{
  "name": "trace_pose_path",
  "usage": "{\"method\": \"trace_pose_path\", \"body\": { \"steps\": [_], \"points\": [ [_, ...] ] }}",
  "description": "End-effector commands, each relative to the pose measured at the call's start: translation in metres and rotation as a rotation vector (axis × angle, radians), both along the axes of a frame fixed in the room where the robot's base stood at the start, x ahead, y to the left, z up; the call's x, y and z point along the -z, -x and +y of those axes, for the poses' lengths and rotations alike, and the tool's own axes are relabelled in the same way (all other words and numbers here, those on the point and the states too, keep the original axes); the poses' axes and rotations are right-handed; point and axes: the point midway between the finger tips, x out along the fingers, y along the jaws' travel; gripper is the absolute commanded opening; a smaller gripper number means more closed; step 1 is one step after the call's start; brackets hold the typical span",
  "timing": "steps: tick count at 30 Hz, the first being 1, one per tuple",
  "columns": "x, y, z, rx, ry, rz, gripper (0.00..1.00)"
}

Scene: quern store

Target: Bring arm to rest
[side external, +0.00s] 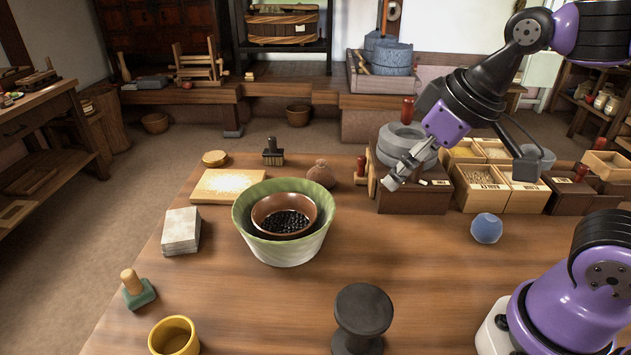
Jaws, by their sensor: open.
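My gripper (391,183) is at the end of my purple and black arm, raised at the right of the side external view. It points down and left, in front of the grey stone quern (408,139) in the picture. Its jaws are open and I see nothing between them. I cannot tell how far it is from the quern or from the dark wooden stand (412,200) under it.
A green-rimmed bowl (283,250) holds a brown bowl of dark beans. Grain boxes (484,188) stand at the back right. Table between bowl and ball is clear.

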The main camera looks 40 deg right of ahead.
Motion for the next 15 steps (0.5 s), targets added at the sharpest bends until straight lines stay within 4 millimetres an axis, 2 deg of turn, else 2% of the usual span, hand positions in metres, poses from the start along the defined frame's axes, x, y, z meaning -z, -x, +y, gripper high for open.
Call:
{"method": "trace_pose_path", "body": {
  "steps": [1,5,15],
  "points": [
    [0.004,0.01,-0.009,0.042,-0.002,-0.014,0.99],
    [0.014,0.024,-0.021,0.102,-0.004,-0.026,0.99],
    [0.016,0.027,-0.023,0.114,-0.004,-0.027,0.99]
  ]
}}
